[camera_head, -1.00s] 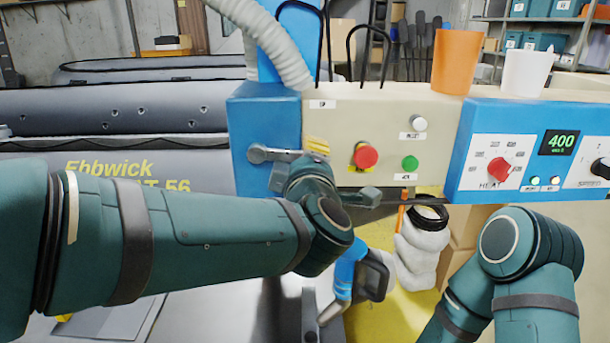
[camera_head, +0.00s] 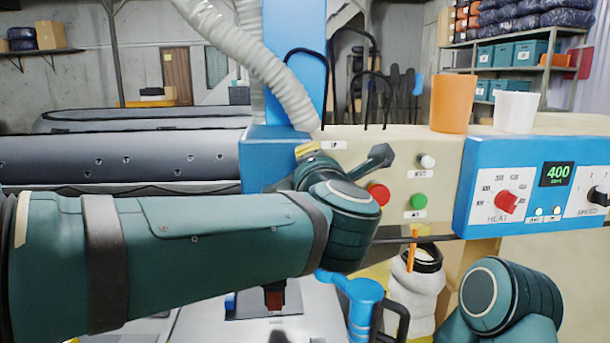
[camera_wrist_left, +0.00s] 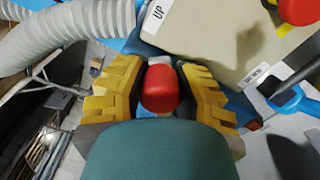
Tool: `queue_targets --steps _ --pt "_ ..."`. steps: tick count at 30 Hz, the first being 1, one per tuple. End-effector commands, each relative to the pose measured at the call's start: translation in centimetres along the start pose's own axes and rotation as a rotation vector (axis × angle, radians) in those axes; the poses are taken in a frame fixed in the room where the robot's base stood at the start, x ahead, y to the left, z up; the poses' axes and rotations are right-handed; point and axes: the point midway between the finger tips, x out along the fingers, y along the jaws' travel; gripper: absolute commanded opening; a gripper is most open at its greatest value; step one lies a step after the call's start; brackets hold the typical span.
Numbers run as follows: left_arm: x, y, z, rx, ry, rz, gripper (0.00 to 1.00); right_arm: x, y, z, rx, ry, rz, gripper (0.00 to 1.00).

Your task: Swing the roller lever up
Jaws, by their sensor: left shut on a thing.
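The roller lever shows in the left wrist view by its red knob (camera_wrist_left: 160,90), which sits between the yellow fingers of my left gripper (camera_wrist_left: 160,76). The fingers are shut on the knob from both sides. In the head view my left forearm and wrist cover the lever, and only a bit of yellow finger shows near the "UP" label (camera_head: 333,145) at the upper left of the cream panel (camera_head: 452,146). My right arm shows at the lower right of the head view; its gripper is out of view.
A red button (camera_head: 378,194) and a green button (camera_head: 418,202) sit close beside my left wrist. An orange cup (camera_head: 453,103) and a white cup (camera_head: 515,112) stand on top of the machine. A grey hose (camera_head: 285,85) hangs near the blue column (camera_head: 298,60).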

Motion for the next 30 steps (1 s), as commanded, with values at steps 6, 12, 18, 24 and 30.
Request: queue_targets --steps 6,12,18,24,30 --pt "0.1 0.1 0.27 -0.03 0.004 0.002 0.0 0.11 0.06 -0.03 0.0 0.001 0.0 0.48" --pt "0.12 0.17 0.29 -0.034 0.005 0.003 0.0 0.11 0.06 -0.03 0.0 0.001 0.0 0.48" --pt "0.12 0.22 0.27 -0.034 0.006 0.004 0.0 0.1 0.06 -0.02 0.0 0.001 0.0 0.48" --pt "0.09 0.16 0.32 -0.034 0.004 0.003 0.61 0.1 0.05 -0.02 0.0 0.001 0.0 0.48" --pt "0.04 0.07 0.38 -0.033 0.003 0.001 0.61 0.11 0.05 -0.02 0.0 0.001 0.0 0.48"
